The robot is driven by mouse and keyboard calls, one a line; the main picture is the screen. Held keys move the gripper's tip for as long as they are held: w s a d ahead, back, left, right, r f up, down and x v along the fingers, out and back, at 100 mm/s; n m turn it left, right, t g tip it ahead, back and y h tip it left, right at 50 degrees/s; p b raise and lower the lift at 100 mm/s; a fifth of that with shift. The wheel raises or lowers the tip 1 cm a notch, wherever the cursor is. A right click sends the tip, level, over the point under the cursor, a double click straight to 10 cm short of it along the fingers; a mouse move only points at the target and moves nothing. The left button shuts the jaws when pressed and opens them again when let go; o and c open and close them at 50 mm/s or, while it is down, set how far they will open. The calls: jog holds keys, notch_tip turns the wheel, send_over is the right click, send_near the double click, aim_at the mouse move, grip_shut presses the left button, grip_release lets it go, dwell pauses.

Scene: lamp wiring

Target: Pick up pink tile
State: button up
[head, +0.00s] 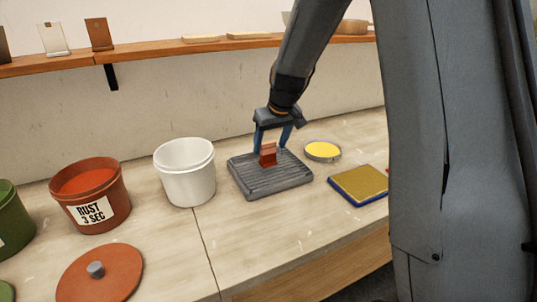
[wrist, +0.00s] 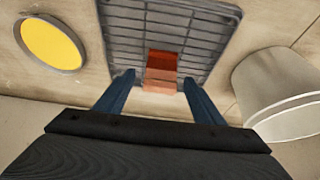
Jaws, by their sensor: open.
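A small block-like tile (head: 268,157), rust red with a paler pinkish part, stands on a grey ribbed rack (head: 245,183). In the wrist view, the tile (wrist: 160,74) shows a darker red part and a lighter salmon-pink part. My gripper (head: 270,148) is open above the rack, with its blue fingers pointing down, one on each side of the tile. In the wrist view, the tile lies between the two fingertips with a gap on both sides. I cannot tell exactly how low the fingertips reach beside it.
A white bucket (head: 187,180) stands left of the rack. A rust bucket (head: 92,200) labelled "RUST 3 SEC" and a lid (head: 100,275) are farther left. A round yellow dish (head: 322,151) and a yellow pad on a blue base (head: 359,185) are at right. A shelf (head: 160,53) runs behind.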

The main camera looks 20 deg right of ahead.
aim_at(269, 147)
jog(key=shift+p+x, duration=0.6)
jog(key=shift+x, duration=1.4)
jog(key=shift+s, duration=0.15)
jog(key=c, duration=1.2)
jog(key=shift+c, duration=0.2)
jog(key=shift+r, duration=0.1)
